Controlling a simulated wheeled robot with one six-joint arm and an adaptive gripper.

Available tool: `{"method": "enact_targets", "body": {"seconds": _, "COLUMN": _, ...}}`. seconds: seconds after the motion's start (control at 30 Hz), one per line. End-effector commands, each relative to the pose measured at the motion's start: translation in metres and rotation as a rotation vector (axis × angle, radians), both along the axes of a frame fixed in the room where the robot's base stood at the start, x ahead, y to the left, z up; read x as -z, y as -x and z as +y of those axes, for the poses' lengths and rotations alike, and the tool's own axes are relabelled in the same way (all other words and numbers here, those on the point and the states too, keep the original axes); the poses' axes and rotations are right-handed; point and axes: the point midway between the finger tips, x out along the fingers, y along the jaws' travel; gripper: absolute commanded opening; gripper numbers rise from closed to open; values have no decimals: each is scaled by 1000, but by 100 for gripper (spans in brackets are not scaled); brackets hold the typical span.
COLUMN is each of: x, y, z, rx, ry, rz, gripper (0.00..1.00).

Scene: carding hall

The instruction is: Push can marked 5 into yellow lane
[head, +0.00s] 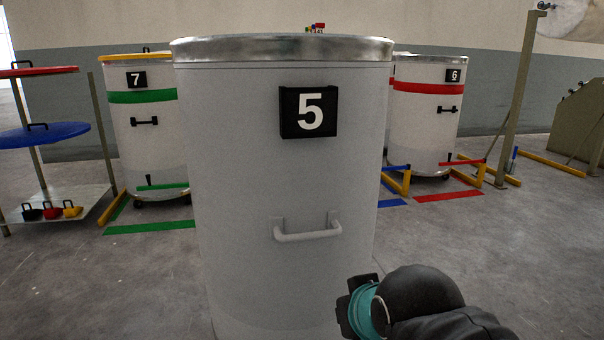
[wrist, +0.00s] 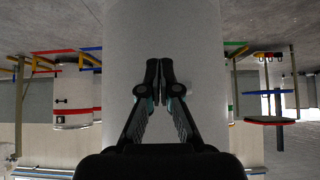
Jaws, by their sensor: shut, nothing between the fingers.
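The can marked 5 (head: 235,190) is a tall light-grey cylinder with a metal rim, a black number plate (head: 308,112) and a pale handle (head: 307,232). It stands upright, close in front of me, and fills the middle of the head view. It also fills the middle of the upside-down wrist view (wrist: 200,50). My gripper (head: 352,306) is low at the can's right side in the head view. In the wrist view my gripper (wrist: 160,75) is shut and empty, pointing at the can's wall; I cannot tell if it touches. I cannot make out a yellow floor lane.
Can 7 (head: 150,115) with a green band stands behind left at green floor tape (head: 150,228). Can 6 (head: 425,125) with a red band stands behind right near red tape (head: 448,195). Blue tape (head: 392,203) shows between. A lid rack (head: 85,190) stands left; a post (head: 518,100) right.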

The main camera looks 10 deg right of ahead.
Motion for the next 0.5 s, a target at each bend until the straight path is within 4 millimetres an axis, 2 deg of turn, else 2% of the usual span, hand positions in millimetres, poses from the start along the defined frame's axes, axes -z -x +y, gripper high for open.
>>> {"method": "enact_targets", "body": {"seconds": 0.13, "x": -36, "y": -36, "z": 1, "rx": -1, "ry": 0, "rz": -235, "gripper": 0}}
{"method": "enact_targets", "body": {"seconds": 0.23, "x": -76, "y": -56, "z": 0, "rx": -2, "ry": 2, "rz": -420, "gripper": 0}}
{"method": "enact_targets", "body": {"seconds": 0.4, "x": -142, "y": -72, "z": 0, "rx": 1, "ry": 4, "rz": -682, "gripper": 0}}
{"method": "enact_targets", "body": {"seconds": 0.5, "x": -163, "y": -73, "z": -1, "rx": 8, "ry": 6, "rz": -769, "gripper": 0}}
